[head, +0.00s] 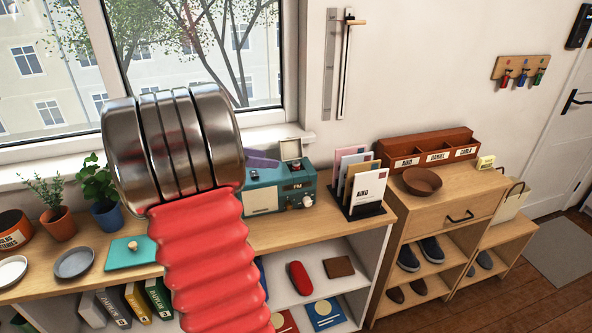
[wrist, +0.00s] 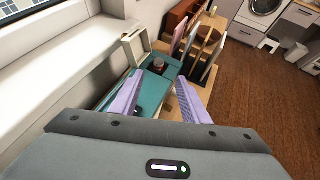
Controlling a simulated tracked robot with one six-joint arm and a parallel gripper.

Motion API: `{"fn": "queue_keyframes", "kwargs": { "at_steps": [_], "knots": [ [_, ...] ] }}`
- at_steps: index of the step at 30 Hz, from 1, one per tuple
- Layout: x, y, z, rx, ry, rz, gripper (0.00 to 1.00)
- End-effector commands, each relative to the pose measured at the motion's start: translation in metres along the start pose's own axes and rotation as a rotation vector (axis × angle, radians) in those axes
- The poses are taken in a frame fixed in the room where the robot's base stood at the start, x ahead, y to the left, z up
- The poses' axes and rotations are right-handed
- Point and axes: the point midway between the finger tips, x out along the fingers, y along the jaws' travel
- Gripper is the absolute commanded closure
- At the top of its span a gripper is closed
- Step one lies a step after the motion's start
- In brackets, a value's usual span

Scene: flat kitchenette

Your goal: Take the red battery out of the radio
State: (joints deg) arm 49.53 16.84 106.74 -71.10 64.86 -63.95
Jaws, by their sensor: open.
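The teal radio (head: 283,195) stands on the wooden counter below the window, partly hidden by my arm in the head view. Its cream battery lid (head: 291,149) stands open at the top right; the lid also shows in the wrist view (wrist: 133,46). The red battery (wrist: 158,66) looks like a small dark-topped reddish cylinder at the radio's top; its lower part is hidden. My gripper (wrist: 169,74) has two lilac fingers, spread apart with nothing between them. They are over the radio, with the tips close to the battery; the exact gap cannot be told.
A letter rack (head: 366,212) with envelopes stands just right of the radio. The window wall and sill (wrist: 60,62) run close along the left in the wrist view. A teal board (head: 132,252) and potted plants (head: 99,188) are further left on the counter.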

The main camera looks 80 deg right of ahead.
Motion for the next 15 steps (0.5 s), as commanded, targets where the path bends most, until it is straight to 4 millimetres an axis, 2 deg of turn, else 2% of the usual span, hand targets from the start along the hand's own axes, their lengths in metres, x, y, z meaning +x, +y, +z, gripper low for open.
{"fn": "queue_keyframes", "kwargs": {
  "at_steps": [9, 15],
  "knots": [
    [0.050, 0.000, 0.000, 0.001, 0.001, -0.002, 0.58],
    [0.062, 0.000, 0.000, 0.001, 0.000, 0.001, 0.58]
  ]
}}
